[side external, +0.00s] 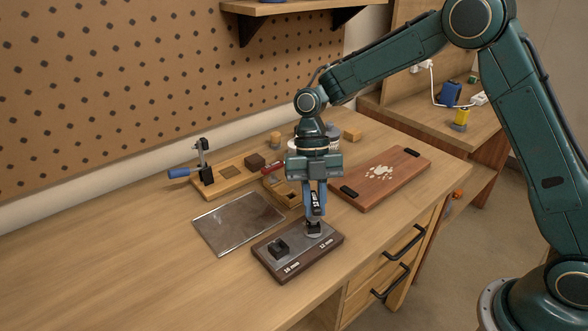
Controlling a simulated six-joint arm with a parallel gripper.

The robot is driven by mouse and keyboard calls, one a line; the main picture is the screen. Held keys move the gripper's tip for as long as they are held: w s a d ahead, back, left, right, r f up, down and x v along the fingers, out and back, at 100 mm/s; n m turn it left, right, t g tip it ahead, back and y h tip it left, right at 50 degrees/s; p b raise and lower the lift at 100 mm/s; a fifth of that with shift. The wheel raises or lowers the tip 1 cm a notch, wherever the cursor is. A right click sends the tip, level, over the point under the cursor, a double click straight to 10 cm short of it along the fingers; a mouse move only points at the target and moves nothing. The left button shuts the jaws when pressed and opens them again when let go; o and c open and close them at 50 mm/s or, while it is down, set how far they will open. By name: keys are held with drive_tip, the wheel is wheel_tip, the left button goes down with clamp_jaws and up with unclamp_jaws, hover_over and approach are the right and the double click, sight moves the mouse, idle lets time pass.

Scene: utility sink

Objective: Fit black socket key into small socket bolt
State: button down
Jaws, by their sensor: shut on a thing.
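A dark wooden block with a grey top plate (297,248) lies near the table's front edge. My gripper (315,212) points down above the right half, shut on the black socket key (316,203), which shows white marking between the blue fingers. The key's lower end is over a dark small bolt (313,229) at the 12 mm side. They look touching or very close; I cannot tell whether the key is seated.
A grey metal sheet (238,223) lies left of the block. A wooden board with black grips (382,178) lies right. The table's left front is clear.

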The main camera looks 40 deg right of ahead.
sight(314, 196)
drive_tip(key=shift+f, duration=0.75)
drive_tip(key=c, duration=1.3)
unclamp_jaws()
drive_tip(key=shift+r, duration=0.1)
drive_tip(key=shift+v, duration=3.65)
